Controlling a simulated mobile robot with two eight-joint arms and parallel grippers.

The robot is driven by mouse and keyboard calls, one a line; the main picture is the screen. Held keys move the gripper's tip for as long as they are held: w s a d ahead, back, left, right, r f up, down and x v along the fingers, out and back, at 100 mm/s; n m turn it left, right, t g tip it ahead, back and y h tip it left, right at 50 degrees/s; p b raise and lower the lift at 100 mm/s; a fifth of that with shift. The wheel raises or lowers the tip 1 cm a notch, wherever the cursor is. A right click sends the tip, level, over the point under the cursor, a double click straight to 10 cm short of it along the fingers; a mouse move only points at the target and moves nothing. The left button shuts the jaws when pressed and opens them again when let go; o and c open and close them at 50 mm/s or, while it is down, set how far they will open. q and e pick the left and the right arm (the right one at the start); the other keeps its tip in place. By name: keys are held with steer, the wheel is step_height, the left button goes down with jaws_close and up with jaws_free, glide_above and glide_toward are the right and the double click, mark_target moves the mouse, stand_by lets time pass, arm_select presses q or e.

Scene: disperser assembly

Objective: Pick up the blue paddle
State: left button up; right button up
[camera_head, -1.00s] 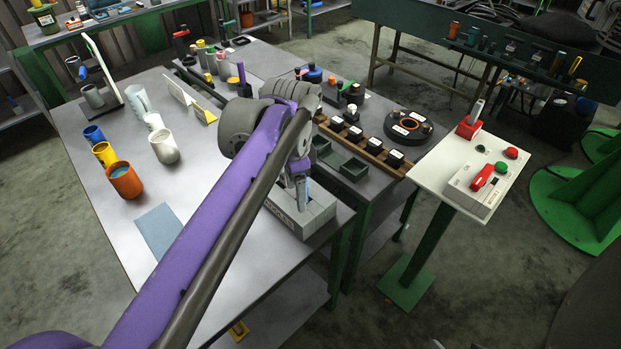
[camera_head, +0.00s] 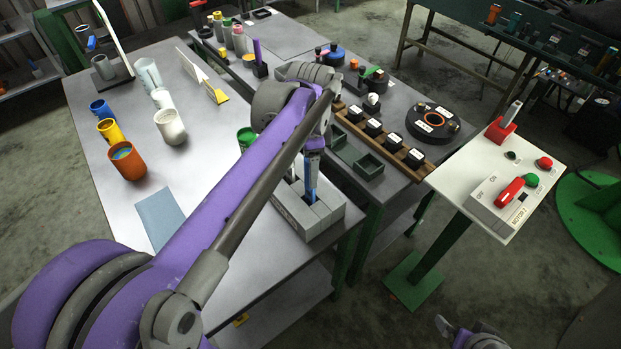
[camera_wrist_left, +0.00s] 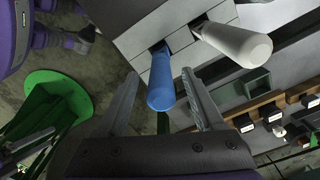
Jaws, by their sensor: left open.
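The blue paddle (camera_wrist_left: 161,80) stands with its handle up in a slot of the grey slotted block (camera_head: 335,219). The block is at the table's front right corner. In the left wrist view the handle lies between the two fingers of my open left gripper (camera_wrist_left: 158,77), with a visible gap on both sides. In the head view the left gripper (camera_head: 312,160) is right over the block, partly hiding the paddle. A white paddle (camera_wrist_left: 237,43) stands beside the blue one, close to the right finger. A part of my right arm shows at the bottom right edge; its jaws are unclear.
Green bins (camera_head: 366,166) and a wooden rack (camera_head: 398,152) with black blocks lie behind the block. A white switch panel (camera_head: 470,178) stands to the right, across a gap. An orange mug (camera_head: 128,160) and a blue-grey mat (camera_head: 160,216) are on the left.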

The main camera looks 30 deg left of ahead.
arm_select(q)
steer(key=shift+a+f, duration=0.1)
steer(key=shift+f, duration=1.85)
jaws_close()
